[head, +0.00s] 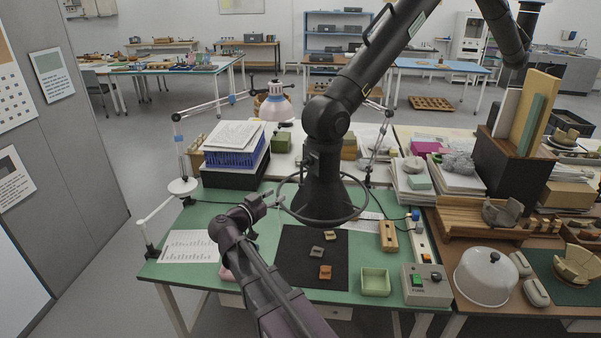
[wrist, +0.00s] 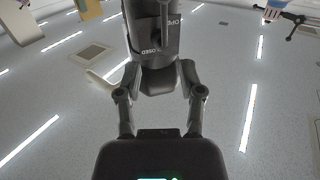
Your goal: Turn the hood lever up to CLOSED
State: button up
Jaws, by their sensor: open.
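The black extraction hood (head: 322,185) hangs on its jointed arm over the green bench, with a ring around its lower rim. My gripper (head: 266,200) is just left of the hood, above the bench. In the wrist view my gripper (wrist: 158,78) is open, its two fingers spread at either side of a dark body (wrist: 150,55) with white OPEN and CLOSED lettering. A narrow dark bar (wrist: 164,18), possibly the hood lever, stands upright near the lettering. I cannot tell its exact position or whether a finger touches it. The lever is not distinct in the head view.
A black mat (head: 310,275) with several sherds lies below the hood. A green tray (head: 375,282) and control box (head: 427,287) are front right.

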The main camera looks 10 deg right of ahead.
aim_at(302, 182)
jog(key=shift+w+a+r, duration=0.1)
jog(key=shift+a+r, duration=0.2)
jog(key=shift+w+d, duration=0.1)
jog(key=shift+x, duration=6.8)
jog(key=shift+w+r, duration=0.1)
jog(key=shift+r, duration=0.05)
grip_shut()
